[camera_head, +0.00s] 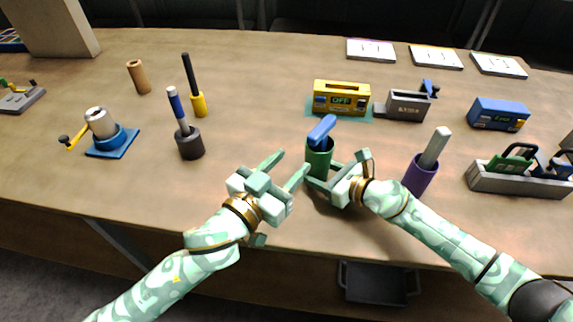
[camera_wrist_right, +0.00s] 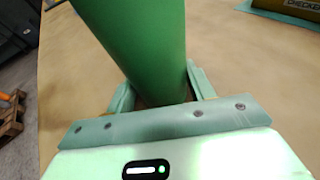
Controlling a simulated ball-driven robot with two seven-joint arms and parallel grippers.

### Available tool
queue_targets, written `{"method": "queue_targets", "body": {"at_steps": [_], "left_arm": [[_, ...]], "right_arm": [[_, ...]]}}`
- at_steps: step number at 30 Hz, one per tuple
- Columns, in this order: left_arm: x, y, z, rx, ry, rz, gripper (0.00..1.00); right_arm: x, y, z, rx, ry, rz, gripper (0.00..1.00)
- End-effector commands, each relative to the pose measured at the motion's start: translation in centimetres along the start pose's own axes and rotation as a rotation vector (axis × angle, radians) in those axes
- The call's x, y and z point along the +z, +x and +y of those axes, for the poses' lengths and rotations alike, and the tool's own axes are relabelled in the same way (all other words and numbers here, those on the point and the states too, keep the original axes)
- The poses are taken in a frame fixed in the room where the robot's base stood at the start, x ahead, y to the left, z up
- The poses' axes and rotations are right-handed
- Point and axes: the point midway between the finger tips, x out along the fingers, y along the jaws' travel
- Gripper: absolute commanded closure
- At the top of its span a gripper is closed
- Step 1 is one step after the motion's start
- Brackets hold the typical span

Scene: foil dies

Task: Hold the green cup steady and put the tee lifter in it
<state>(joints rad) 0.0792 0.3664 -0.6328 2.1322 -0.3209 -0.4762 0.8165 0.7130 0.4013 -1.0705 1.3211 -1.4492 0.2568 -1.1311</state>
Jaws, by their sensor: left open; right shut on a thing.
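The green cup (camera_head: 319,163) stands near the front middle of the table. My right gripper (camera_head: 325,177) is shut on it low down from the right. In the right wrist view the cup's green wall (camera_wrist_right: 135,45) rises between the fingers (camera_wrist_right: 158,88). A blue bar (camera_head: 321,129), which looks like the top of the tee lifter, stands tilted out of the cup's mouth; its lower part is hidden inside. My left gripper (camera_head: 284,170) is open and empty, just left of the cup and apart from the blue bar.
A dark cup (camera_head: 190,145) with a blue-tipped stick and a yellow cup (camera_head: 198,104) with a black stick stand left. A purple cup (camera_head: 418,178) with a grey bar stands close right of my right gripper.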

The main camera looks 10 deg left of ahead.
Motion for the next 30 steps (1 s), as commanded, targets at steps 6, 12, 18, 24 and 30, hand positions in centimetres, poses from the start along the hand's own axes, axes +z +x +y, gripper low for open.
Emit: {"method": "queue_targets", "body": {"at_steps": [6,12,18,24,30], "left_arm": [[0.0,0.0,0.0,0.0,0.0,0.0,0.56],[0.0,0.1,0.0,0.0,0.0,0.0,0.56],[0.0,0.1,0.0,0.0,0.0,0.0,0.56],[0.0,0.1,0.0,0.0,0.0,0.0,0.56],[0.0,0.1,0.0,0.0,0.0,0.0,0.56]], "right_arm": [[0.0,0.0,0.0,0.0,0.0,0.0,0.3],[0.0,0.0,0.0,0.0,0.0,0.0,0.21],[0.0,-0.7,-0.1,-0.001,-0.003,0.0,0.21],[-0.1,-4.6,-0.1,-0.001,-0.003,0.002,0.21],[-0.1,-9.1,-0.1,-0.001,-0.002,0.002,0.21]]}}
